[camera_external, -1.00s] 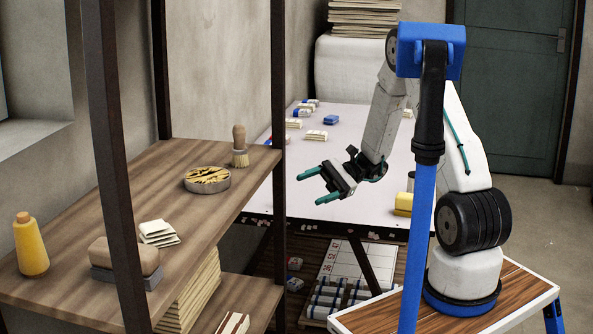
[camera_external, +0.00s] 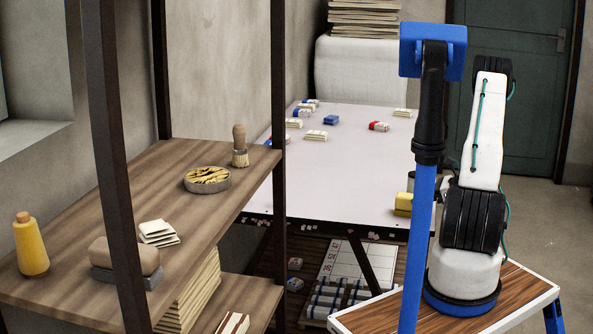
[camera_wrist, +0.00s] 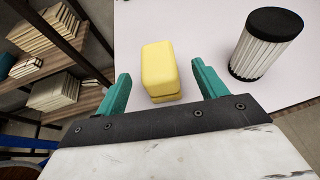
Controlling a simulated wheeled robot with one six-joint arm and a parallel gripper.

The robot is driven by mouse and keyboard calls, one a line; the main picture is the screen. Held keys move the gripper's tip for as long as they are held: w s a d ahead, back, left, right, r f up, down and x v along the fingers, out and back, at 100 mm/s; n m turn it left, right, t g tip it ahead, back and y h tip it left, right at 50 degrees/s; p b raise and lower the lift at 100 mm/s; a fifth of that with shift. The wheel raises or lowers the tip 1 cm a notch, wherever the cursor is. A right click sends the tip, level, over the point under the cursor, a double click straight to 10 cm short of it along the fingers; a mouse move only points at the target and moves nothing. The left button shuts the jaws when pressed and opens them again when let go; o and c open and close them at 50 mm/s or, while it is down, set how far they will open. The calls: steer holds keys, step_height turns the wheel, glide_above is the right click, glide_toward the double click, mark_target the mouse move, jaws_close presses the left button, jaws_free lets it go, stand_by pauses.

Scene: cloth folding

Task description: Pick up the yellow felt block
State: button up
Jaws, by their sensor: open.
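The yellow felt block (camera_external: 403,203) lies on the white table (camera_external: 330,185) near its front right edge. In the wrist view the yellow felt block (camera_wrist: 160,71) lies ahead of my gripper (camera_wrist: 160,88), between the lines of its two teal fingers. The fingers are apart and empty, and the block is not gripped. Whether the fingertips reach down beside the block cannot be told. In the external view my gripper is hidden behind my arm.
A ribbed cylinder with a black top (camera_wrist: 268,45) stands to the right of the block in the wrist view. A wooden shelf (camera_external: 120,215) with dark posts stands left of the table. Several small cloth bundles lie at the table's far end. The table's middle is clear.

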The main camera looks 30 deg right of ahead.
mark_target(408, 195)
steer(key=x, duration=0.5)
steer(key=shift+a+r, duration=0.1)
steer(key=shift+a, duration=0.05)
steer(key=c, duration=1.1)
steer(key=shift+r, duration=0.15)
